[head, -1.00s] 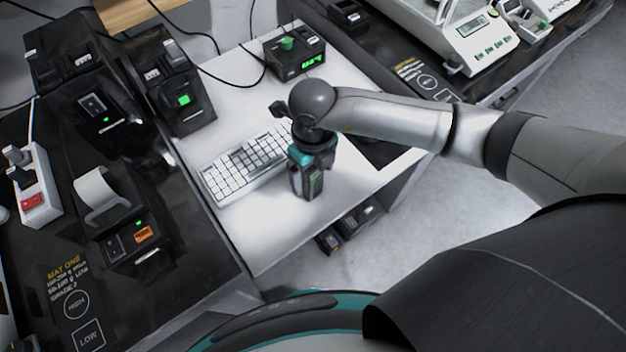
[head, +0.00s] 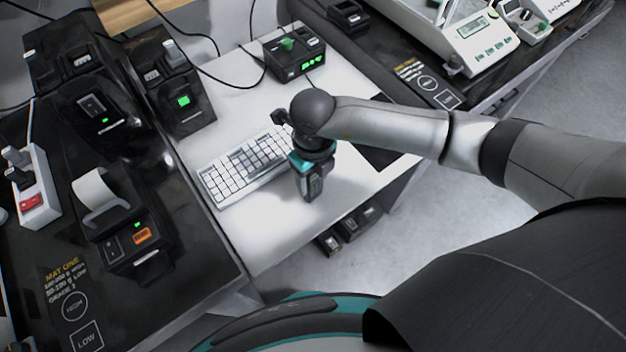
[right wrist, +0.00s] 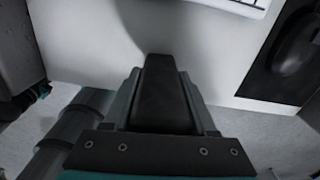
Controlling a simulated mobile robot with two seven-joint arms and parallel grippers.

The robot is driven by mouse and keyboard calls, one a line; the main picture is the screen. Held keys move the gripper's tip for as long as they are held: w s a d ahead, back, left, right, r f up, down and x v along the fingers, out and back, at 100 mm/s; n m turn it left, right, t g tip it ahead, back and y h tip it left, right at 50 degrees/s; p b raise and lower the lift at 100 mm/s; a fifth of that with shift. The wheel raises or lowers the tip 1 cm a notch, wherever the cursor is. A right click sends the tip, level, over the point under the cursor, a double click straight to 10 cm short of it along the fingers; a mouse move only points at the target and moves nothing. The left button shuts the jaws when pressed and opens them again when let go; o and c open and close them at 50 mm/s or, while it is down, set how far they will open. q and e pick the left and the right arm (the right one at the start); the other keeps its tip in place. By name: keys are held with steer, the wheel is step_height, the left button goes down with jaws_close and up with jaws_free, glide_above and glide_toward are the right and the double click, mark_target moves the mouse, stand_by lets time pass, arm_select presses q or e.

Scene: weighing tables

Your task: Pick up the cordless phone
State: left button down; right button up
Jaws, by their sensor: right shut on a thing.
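My right gripper (head: 309,190) points down over the front part of the white desk (head: 262,222), just in front of the keyboard (head: 245,165). It is shut on a dark, narrow thing that I take to be the cordless phone (right wrist: 165,95), which shows between the fingers in the right wrist view. The gripper hides most of the phone in the head view. I cannot tell whether the phone touches the desk. My left gripper is not in view.
A black clock-like box (head: 294,58) with green digits stands at the desk's back. A black mouse (right wrist: 296,45) lies on a dark pad. Black devices and a label printer (head: 130,235) crowd the left table. A white balance (head: 478,38) stands on the right table.

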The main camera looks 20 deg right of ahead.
jaws_close()
steer(key=shift+r, duration=0.1)
